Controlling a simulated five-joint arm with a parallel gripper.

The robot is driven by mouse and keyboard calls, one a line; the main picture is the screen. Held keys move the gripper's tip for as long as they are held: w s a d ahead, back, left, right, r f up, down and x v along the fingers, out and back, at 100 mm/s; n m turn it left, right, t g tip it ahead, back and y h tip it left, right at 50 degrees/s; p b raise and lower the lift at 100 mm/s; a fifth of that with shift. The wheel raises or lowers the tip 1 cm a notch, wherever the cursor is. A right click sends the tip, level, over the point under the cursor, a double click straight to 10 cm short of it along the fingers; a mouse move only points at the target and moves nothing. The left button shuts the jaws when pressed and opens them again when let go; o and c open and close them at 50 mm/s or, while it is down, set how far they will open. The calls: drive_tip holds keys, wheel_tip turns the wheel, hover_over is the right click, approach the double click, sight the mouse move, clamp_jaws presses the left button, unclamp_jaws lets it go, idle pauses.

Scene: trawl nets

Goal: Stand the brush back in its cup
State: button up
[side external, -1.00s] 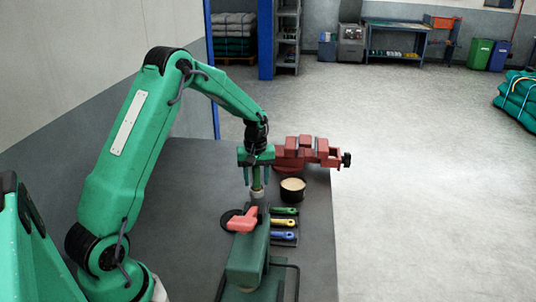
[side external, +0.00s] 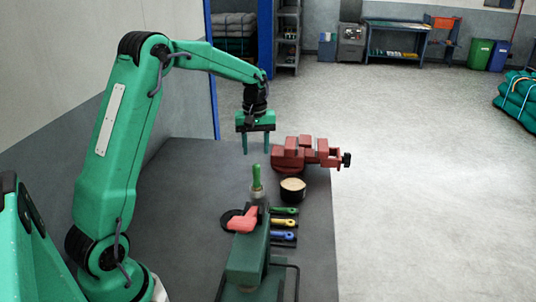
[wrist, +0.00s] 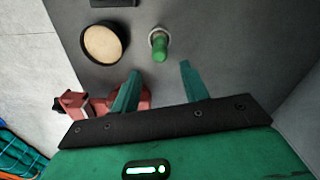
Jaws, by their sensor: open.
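The brush (side external: 257,178) stands upright with its green handle pointing up, its lower end in a small pale cup (side external: 257,194) on the bench. In the wrist view, the brush (wrist: 160,46) is seen from above, with the cup's rim (wrist: 156,31) around its base. The bristles are hidden. My gripper (side external: 258,153) is open and empty, above and behind the brush. Its two fingers (wrist: 158,80) point down with a clear gap between them, and nothing touches the brush.
A red vise (side external: 306,154) is behind and right of the cup. A dark round tub (side external: 292,190) with tan contents is close on the right. Several coloured-handled tools (side external: 284,222) and a green machine with a red part (side external: 243,219) are in front. The bench's left side (side external: 185,215) is clear.

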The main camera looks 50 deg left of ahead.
drive_tip(key=shift+r, duration=0.45)
idle(0.3)
drive_tip(key=shift+s+d+r, duration=0.2)
drive_tip(key=shift+d+r, duration=0.1)
drive_tip(key=shift+r, duration=0.1)
drive_tip(key=s+d+r+m+t, duration=0.1)
drive_tip(key=s+d+r+m, duration=0.25)
drive_tip(key=d+r, duration=0.2)
drive_tip(key=s+d+r+m+t, duration=0.1)
drive_tip(key=s+d+m, duration=0.3)
drive_tip(key=s, duration=0.6)
drive_tip(key=s+d+r+m+t, duration=0.1)
drive_tip(key=s+d+m+t, duration=0.2)
drive_tip(key=s+d, duration=0.4)
drive_tip(key=s+m, duration=0.1)
drive_tip(key=s, duration=0.2)
drive_tip(key=shift+s+d+r+t, duration=0.25)
drive_tip(key=shift+d+t, duration=0.05)
drive_tip(key=shift+d, duration=0.05)
